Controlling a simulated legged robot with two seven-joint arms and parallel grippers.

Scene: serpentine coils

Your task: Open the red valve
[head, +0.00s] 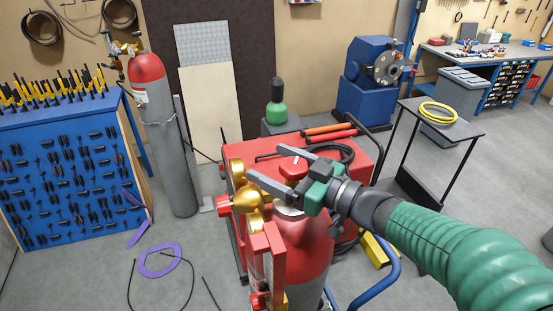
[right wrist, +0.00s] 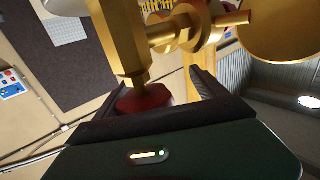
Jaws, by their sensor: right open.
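A red valve knob (head: 293,169) sits at the top of a red and grey gas cylinder (head: 303,243) with brass fittings. My right gripper (head: 268,161) is open, coming in from the right, with one finger on each side of the knob in the head view. In the right wrist view the red knob (right wrist: 146,99) appears between the dark fingers, below a brass stem (right wrist: 124,45). I cannot tell whether a finger touches it. A second red knob (head: 223,203) sticks out left of the brass regulator. My left gripper is not in view.
A red cart (head: 350,167) carries the cylinder. Another red-topped cylinder (head: 165,130) stands at the left by a blue tool rack (head: 70,180). A small table with a yellow coil (head: 438,112) is at the right. Cables and a purple coil (head: 160,260) lie on the floor.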

